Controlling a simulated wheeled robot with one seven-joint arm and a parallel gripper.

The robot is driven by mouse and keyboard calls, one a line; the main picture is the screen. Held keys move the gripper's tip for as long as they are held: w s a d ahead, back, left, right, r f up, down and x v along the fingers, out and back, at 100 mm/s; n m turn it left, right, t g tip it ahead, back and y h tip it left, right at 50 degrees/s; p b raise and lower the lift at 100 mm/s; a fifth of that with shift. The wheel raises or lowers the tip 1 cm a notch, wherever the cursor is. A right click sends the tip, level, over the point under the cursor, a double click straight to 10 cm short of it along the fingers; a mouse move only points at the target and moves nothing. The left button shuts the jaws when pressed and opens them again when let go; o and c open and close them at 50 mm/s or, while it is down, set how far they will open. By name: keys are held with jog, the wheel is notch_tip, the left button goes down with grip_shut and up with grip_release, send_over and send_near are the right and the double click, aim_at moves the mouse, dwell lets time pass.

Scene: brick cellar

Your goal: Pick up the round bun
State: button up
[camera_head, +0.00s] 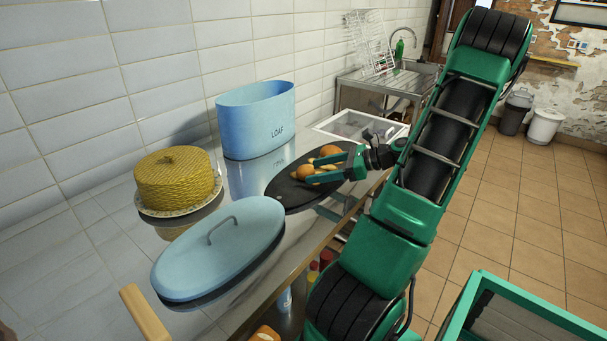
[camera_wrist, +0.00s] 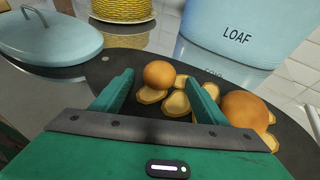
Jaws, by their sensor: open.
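A small round golden-brown bun (camera_wrist: 159,74) lies on a dark oval board (camera_head: 284,190) on the counter, leaning among flat slices. In the wrist view it is between and just beyond the tips of my gripper (camera_wrist: 160,84), which is open and empty. In the head view my gripper (camera_head: 312,171) reaches in low from the right, its fingers either side of this bun (camera_head: 306,170). A second, larger-looking bun (camera_wrist: 243,108) lies outside the right finger, partly hidden by it; it also shows in the head view (camera_head: 331,149). I cannot tell whether a finger touches either bun.
Several pale yellow slices (camera_wrist: 176,103) lie around the buns. A blue LOAF bin (camera_head: 257,120) stands behind the board. A blue lid (camera_head: 218,248) lies at the front left, and a yellow woven dome (camera_head: 176,180) sits at the left. A sink (camera_head: 406,78) is farther back.

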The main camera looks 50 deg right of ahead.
aim_at(303, 171)
jog(key=shift+x, duration=1.45)
jog(key=c, duration=1.1)
jog(key=shift+c, duration=0.2)
jog(key=shift+r, duration=0.1)
